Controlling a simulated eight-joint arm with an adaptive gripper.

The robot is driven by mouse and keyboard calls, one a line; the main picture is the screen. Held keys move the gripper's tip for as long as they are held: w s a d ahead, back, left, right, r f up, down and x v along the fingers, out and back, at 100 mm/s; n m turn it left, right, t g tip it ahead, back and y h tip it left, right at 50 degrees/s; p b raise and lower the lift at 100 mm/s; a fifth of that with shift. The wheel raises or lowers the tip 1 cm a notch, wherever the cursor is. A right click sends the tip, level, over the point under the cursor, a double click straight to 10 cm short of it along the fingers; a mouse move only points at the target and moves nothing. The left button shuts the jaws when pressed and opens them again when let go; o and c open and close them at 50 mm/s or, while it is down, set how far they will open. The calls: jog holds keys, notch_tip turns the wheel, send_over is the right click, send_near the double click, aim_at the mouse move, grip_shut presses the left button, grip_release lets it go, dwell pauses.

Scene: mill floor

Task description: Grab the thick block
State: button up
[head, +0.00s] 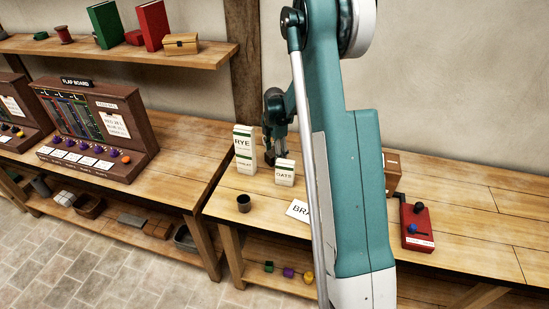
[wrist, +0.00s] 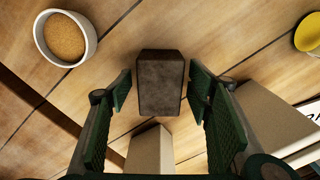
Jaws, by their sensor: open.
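A dark brown rectangular block (wrist: 160,82) stands out on the wooden table in the wrist view. My gripper (wrist: 161,92) is open, with one green-padded finger to the left of the block and one to the right. Gaps show between the block and both fingers, and nothing is held. In the head view my gripper (head: 275,146) is low over the table, behind the RYE and OATS boxes. The block cannot be made out there.
The RYE box (head: 244,149) and OATS box (head: 285,172) stand close to my gripper. A cup of grain (wrist: 66,38) is at the wrist view's upper left, a yellow round thing (wrist: 309,34) at upper right. A red control box (head: 416,227) stands farther right.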

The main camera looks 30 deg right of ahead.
jog(key=shift+c, duration=0.5)
jog(key=c, duration=1)
jog(key=shift+o, duration=0.2)
jog(key=shift+r, duration=0.1)
jog(key=shift+r, duration=4.9)
